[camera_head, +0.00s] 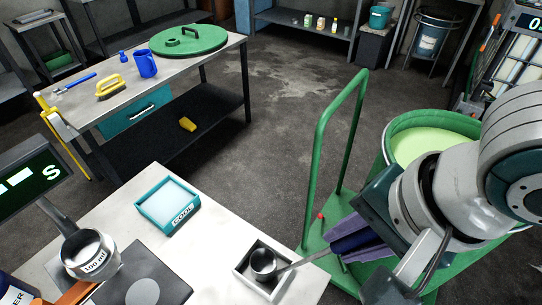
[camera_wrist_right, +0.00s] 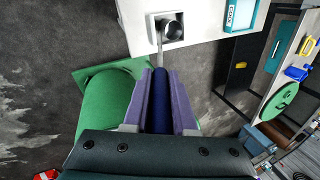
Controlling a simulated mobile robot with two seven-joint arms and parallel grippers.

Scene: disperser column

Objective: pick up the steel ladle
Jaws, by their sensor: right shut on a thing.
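The steel ladle (camera_head: 264,264) has its round bowl in a small white tray (camera_head: 248,283) on the near white table. Its thin steel shaft runs right to a dark blue handle (camera_head: 352,241). My right gripper (camera_head: 368,238) is shut on the blue handle, its purple fingers on either side. In the right wrist view the handle (camera_wrist_right: 160,100) lies lengthwise between the purple fingers (camera_wrist_right: 161,100), and the bowl (camera_wrist_right: 172,30) shows at the tray beyond. My left gripper is not in view.
A green trolley (camera_head: 320,150) with a tub of pale green liquid (camera_head: 425,145) stands right, by my right arm. A teal COOL tray (camera_head: 168,205), a scale display (camera_head: 28,178) and a 100 ml metal cup (camera_head: 90,255) are left. Open floor lies beyond the table.

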